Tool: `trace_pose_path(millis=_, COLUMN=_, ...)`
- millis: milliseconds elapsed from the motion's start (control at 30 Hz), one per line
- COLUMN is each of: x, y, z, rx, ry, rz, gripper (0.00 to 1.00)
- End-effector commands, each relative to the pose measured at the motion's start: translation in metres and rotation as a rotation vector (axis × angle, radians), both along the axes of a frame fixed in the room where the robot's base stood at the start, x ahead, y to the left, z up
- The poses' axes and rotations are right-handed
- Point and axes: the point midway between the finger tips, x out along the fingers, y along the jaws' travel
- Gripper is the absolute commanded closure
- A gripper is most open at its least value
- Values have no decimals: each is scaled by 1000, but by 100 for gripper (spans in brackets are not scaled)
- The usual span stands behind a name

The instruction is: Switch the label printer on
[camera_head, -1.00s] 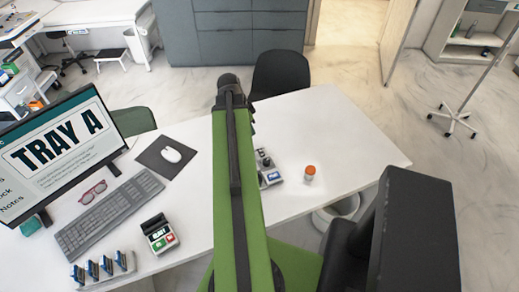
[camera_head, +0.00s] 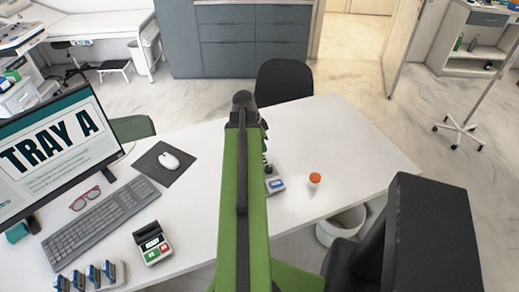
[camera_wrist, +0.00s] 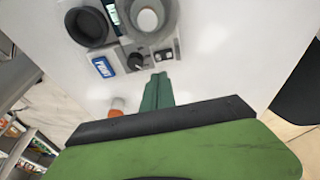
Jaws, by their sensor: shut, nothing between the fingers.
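A small dark device with a white front, a green button and a red button (camera_head: 152,243) stands at the table's front left and looks like the label printer. In the wrist view, another grey device (camera_wrist: 150,58) with a knob, a small black switch, a blue label and round cups lies just beyond my gripper (camera_wrist: 158,80). My gripper's green fingers are together and empty, pointing at that device's front edge; I cannot tell whether they touch it. In the head view my arm hides my gripper and most of the grey device (camera_head: 275,184).
An orange-capped bottle (camera_head: 315,181) stands right of the grey device. The white table's right side (camera_head: 350,150) is clear.

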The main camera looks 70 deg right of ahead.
Motion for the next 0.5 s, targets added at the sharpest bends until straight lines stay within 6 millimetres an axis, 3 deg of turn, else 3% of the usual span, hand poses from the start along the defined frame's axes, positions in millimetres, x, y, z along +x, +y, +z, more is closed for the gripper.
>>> trace_pose_path(millis=33, x=-2, y=-3, z=-22, rx=0, ry=0, rz=-1, gripper=100)
trace_pose_path(millis=200, x=-5, y=-5, z=-54, rx=0, ry=0, rz=-1, gripper=100)
trace_pose_path(millis=333, x=-5, y=-5, z=-63, rx=0, ry=0, rz=-1, gripper=100)
trace_pose_path(millis=500, x=-5, y=-5, z=-62, rx=0, ry=0, rz=-1, gripper=100)
